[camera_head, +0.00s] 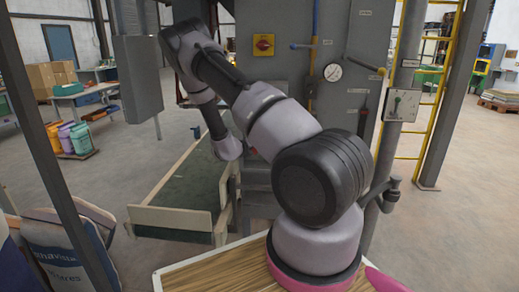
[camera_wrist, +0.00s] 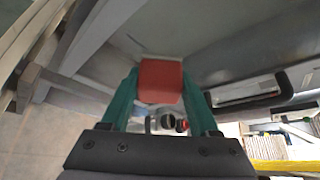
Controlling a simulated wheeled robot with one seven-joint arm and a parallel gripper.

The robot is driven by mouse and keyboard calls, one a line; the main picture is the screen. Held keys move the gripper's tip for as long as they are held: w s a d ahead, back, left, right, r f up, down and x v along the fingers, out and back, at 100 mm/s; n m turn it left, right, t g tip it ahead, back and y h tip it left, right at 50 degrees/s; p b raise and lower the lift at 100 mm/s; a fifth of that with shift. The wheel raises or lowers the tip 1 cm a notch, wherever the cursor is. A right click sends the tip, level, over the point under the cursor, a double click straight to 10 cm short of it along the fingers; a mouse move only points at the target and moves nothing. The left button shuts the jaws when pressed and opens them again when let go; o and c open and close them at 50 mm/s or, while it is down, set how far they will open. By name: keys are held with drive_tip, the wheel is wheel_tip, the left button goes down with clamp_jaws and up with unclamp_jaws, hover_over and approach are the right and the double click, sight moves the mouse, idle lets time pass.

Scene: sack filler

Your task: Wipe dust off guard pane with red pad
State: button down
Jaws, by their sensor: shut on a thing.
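The red pad (camera_wrist: 160,76) is a small red block in the wrist view. My gripper (camera_wrist: 160,92) has two teal fingers shut on the pad's sides. A smooth grey surface (camera_wrist: 235,50) spreads beyond and to the right of the pad; I cannot tell whether it is the guard pane, or whether the pad touches it. No dust can be made out. In the head view my arm reaches to the front of the grey machine (camera_head: 345,110), and its links hide the gripper and pad. The guard pane cannot be picked out there.
A conveyor (camera_head: 185,192) with a green belt and pale side rails lies left of the machine. The machine carries a gauge (camera_head: 332,72) and a red-and-yellow switch (camera_head: 264,44). A dark handle (camera_wrist: 270,92) juts out right of the gripper. A grey post (camera_head: 50,140) stands at left.

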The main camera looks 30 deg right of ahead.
drive_tip(key=shift+w+a+r, duration=0.1)
drive_tip(key=shift+w+a, duration=0.5)
drive_tip(key=shift+a, duration=0.25)
drive_tip(key=shift+w+a, duration=0.6)
drive_tip(key=shift+a, duration=0.2)
drive_tip(key=s+a, duration=0.3)
drive_tip(key=s, duration=0.2)
drive_tip(key=shift+a, duration=0.15)
drive_tip(key=shift+s+a, duration=0.1)
drive_tip(key=shift+s, duration=0.05)
drive_tip(key=shift+s+a, duration=0.4)
drive_tip(key=shift+s, duration=0.2)
drive_tip(key=shift+s+a, duration=0.35)
drive_tip(key=shift+s, duration=0.25)
